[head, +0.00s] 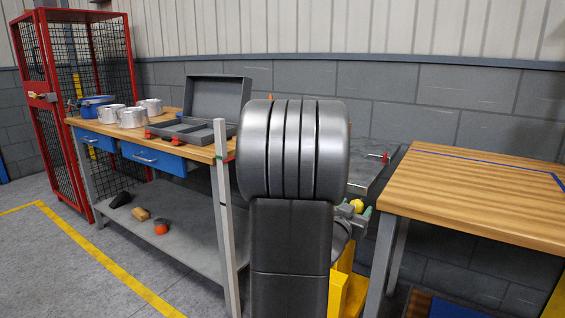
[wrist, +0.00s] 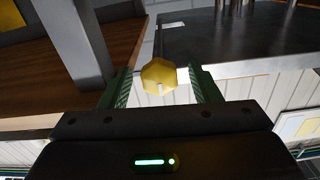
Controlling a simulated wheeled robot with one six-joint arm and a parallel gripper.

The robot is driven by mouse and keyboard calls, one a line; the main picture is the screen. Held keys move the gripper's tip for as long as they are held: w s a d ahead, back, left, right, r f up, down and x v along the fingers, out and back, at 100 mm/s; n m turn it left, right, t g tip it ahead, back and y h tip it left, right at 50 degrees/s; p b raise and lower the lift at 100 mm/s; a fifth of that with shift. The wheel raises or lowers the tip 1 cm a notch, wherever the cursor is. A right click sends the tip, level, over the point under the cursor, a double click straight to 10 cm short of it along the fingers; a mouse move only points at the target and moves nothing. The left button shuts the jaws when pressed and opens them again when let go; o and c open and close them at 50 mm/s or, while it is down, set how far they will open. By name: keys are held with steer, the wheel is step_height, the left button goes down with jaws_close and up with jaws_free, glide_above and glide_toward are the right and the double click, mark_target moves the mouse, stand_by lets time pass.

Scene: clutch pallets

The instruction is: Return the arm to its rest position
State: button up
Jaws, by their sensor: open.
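My arm stands large in the middle of the head view, its grey rounded links hiding what is behind. My gripper (wrist: 159,72) is open in the wrist view, with a green-padded finger on each side. A yellow faceted knob (wrist: 158,74) shows between the fingertips, with a gap on both sides. In the head view the gripper (head: 354,209) is partly hidden behind my arm, low at its right, and the yellow knob (head: 356,205) shows there too. I cannot tell how far the knob lies beyond the fingers.
A wooden workbench (head: 420,185) stands close on the right. A dark grey tabletop (head: 385,160) with a red-handled part lies behind the gripper. On the left, a bench with blue drawers (head: 152,157) bears silver cylinders (head: 131,117) and an open grey case (head: 215,98). A red cage (head: 75,60) stands far left.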

steer(key=p+v, duration=0.1)
steer(key=v, duration=0.8)
steer(key=shift+s, duration=0.1)
